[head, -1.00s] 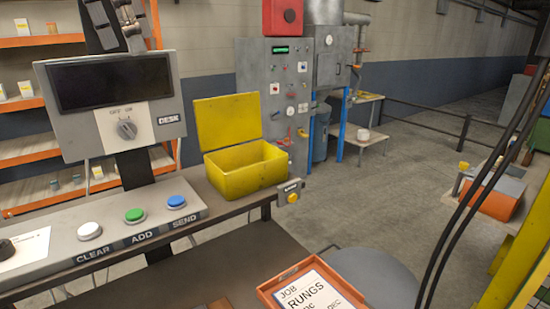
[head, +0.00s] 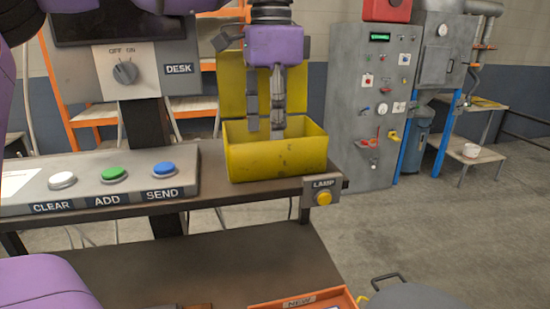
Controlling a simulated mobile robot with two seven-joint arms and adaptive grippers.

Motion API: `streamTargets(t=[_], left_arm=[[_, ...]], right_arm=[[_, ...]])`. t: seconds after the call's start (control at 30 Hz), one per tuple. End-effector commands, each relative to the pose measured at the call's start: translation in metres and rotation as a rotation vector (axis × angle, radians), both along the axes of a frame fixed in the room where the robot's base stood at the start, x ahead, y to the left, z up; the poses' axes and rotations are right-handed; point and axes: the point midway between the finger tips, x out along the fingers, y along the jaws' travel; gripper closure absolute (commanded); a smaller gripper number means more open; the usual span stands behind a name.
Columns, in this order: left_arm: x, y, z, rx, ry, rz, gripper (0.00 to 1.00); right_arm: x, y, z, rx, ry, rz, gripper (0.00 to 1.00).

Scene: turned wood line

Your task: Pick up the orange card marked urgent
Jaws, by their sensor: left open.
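No orange card marked urgent shows in the head view. A yellow box (head: 278,160) stands on the desk shelf with its lid (head: 232,88) raised at the back. My left gripper (head: 265,127) points down over the box, fingers apart, with its tips at the box's opening. The inside of the box is mostly hidden by its front wall, so I cannot tell what lies in it. I see nothing between the fingers. My right gripper is not in view.
A panel with white, green and blue buttons (head: 114,175) is left of the box. A lamp button (head: 323,198) is on the shelf's front right. An orange tray labelled NEW (head: 338,298) is cut off at the bottom. A grey control cabinet (head: 350,100) stands behind, right.

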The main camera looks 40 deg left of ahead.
Motion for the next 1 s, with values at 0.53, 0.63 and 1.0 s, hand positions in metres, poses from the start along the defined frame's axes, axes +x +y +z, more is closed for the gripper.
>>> streamTargets(t=[0.53, 0.63, 1.0], left_arm=[[-0.002, 0.0, -0.044, 0.001, -0.001, 0.001, 0.52], [-0.002, 0.0, -0.044, 0.001, -0.001, 0.001, 0.61], [-0.002, 0.0, -0.044, 0.001, -0.001, 0.001, 0.79]], right_arm=[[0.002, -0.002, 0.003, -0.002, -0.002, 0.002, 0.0], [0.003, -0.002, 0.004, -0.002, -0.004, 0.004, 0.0], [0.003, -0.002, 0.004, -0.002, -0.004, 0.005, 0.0]])
